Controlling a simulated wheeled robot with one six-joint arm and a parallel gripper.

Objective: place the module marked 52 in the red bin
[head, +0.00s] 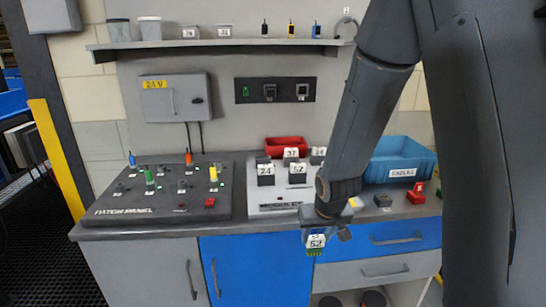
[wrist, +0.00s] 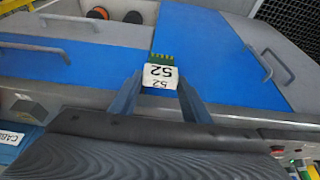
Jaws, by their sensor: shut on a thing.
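The module marked 52 (head: 316,241) has a white label and a green edge with contacts. My gripper (head: 326,231) is shut on it and holds it in front of the counter's front edge, before the blue cabinet doors. In the wrist view the module (wrist: 160,76) sits between the two fingers of my gripper (wrist: 160,92), with the green contacts pointing away from the gripper. The red bin (head: 285,143) stands at the back of the counter, behind the rack of modules. Its front is partly hidden by a module marked 37, and its inside is hardly visible.
A pale rack (head: 268,209) holds several dark modules with white labels, between my gripper and the red bin. A blue bin labelled CABLES (head: 420,165) stands at the right. A dark control panel (head: 160,208) with knobs lies at the left. A shelf (head: 225,42) hangs above.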

